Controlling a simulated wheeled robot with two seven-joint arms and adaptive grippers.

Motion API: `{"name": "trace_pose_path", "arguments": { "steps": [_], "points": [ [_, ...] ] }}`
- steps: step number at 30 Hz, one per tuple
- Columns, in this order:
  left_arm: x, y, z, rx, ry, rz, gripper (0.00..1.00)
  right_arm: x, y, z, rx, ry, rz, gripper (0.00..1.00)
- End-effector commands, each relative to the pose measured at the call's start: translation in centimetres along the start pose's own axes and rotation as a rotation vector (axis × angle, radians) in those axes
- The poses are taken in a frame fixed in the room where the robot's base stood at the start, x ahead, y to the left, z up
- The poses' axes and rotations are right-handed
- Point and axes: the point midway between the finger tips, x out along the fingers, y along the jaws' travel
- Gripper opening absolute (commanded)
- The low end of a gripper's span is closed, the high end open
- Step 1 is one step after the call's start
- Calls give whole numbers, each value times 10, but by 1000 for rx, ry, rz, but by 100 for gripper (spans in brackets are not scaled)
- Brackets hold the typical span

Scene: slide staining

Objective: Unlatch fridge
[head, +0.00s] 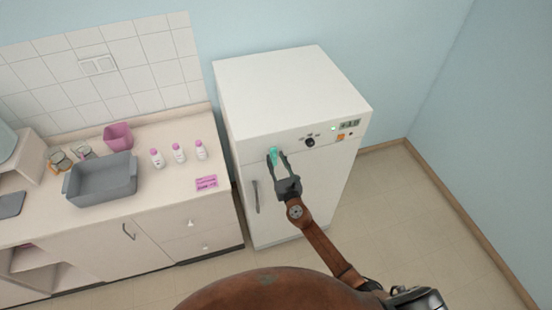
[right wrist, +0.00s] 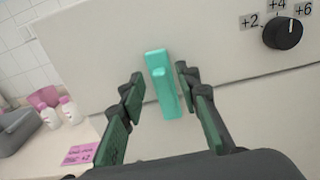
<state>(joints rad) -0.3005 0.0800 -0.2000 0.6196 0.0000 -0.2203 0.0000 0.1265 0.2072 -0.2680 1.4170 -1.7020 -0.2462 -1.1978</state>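The fridge (head: 290,90) is a white upright cabinet with its door shut, right of the counter. A teal latch (head: 273,153) sits near the top left of its front. In the right wrist view the latch (right wrist: 162,85) stands between and just beyond my right gripper's open fingers (right wrist: 160,102), apart from both as far as I can see. My right gripper (head: 279,165) also shows in the head view, in front of the latch and above the door handle (head: 256,197). My left gripper is not in view.
A temperature dial (head: 310,142) and a display (head: 349,124) are on the fridge's upper panel. The counter on the left holds a grey basin (head: 101,180), a pink container (head: 118,136), several white bottles and a pink label (head: 206,183). The floor right of the fridge is clear.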

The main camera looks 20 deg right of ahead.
Motion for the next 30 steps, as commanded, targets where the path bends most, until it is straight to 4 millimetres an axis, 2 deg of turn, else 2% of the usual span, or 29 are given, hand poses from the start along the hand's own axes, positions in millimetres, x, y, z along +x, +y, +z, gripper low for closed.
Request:
{"name": "trace_pose_path", "arguments": {
  "steps": [4, 11, 24, 30],
  "points": [
    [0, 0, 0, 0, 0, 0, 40, 8, 0, 0, 1, 1, -1, 30],
    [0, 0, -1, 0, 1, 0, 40, 8, 0, 0, 2, 1, -1, 30],
    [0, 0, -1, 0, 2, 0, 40, 8, 0, 0, 2, 1, -1, 2],
    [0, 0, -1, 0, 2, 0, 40, 8, -1, 0, 5, 0, -1, 0]
  ]
}}
